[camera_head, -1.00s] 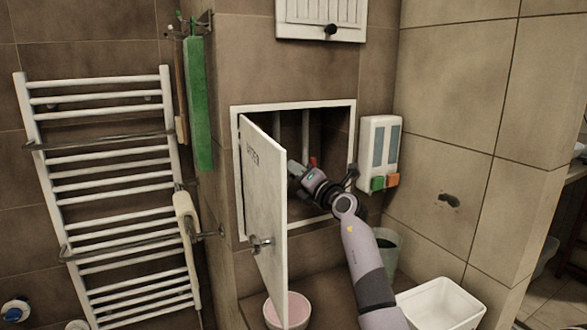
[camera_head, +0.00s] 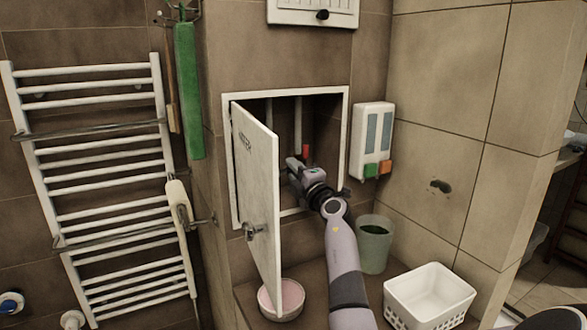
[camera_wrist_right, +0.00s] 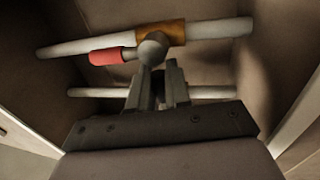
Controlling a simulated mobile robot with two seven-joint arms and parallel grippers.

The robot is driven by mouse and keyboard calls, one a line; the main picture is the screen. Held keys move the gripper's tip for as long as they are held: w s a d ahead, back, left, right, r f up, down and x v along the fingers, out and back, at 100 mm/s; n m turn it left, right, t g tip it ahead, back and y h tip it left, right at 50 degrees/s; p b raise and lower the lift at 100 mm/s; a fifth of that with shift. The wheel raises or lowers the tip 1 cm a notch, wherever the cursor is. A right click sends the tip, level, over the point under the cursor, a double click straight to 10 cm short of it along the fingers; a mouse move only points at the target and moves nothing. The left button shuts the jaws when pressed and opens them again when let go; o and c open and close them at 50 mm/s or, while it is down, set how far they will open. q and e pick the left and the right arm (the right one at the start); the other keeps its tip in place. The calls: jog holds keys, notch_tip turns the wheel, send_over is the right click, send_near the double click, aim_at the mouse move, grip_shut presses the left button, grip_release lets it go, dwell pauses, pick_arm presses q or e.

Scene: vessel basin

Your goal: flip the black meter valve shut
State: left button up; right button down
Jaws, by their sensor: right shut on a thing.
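My right gripper (camera_head: 293,168) reaches into the open wall cabinet (camera_head: 347,125), below a red handle (camera_head: 305,151). In the right wrist view its two fingers (camera_wrist_right: 157,88) are closed around a small dark piece, which seems to be the black meter valve's handle. The fingers hide most of it. Just beyond the fingertips is a round grey knob (camera_wrist_right: 152,50) with the red handle (camera_wrist_right: 108,56) to its left, beside a brass fitting (camera_wrist_right: 161,33) on a pale pipe. A second pale pipe (camera_wrist_right: 95,92) runs behind the fingers. My left gripper is not in view.
The white cabinet door (camera_head: 262,190) stands open left of my arm. A soap dispenser (camera_head: 372,140) hangs to the right. Below are a pink-filled bowl (camera_head: 268,308), a green bin (camera_head: 374,245) and a white basket (camera_head: 428,292). A towel rail (camera_head: 90,170) is at left.

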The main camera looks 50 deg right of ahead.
jog(key=shift+f, duration=0.15)
dwell(0.3)
jog(key=c, duration=1.3)
grip_release()
jog(key=shift+s, duration=0.1)
jog(key=shift+v, duration=3.5)
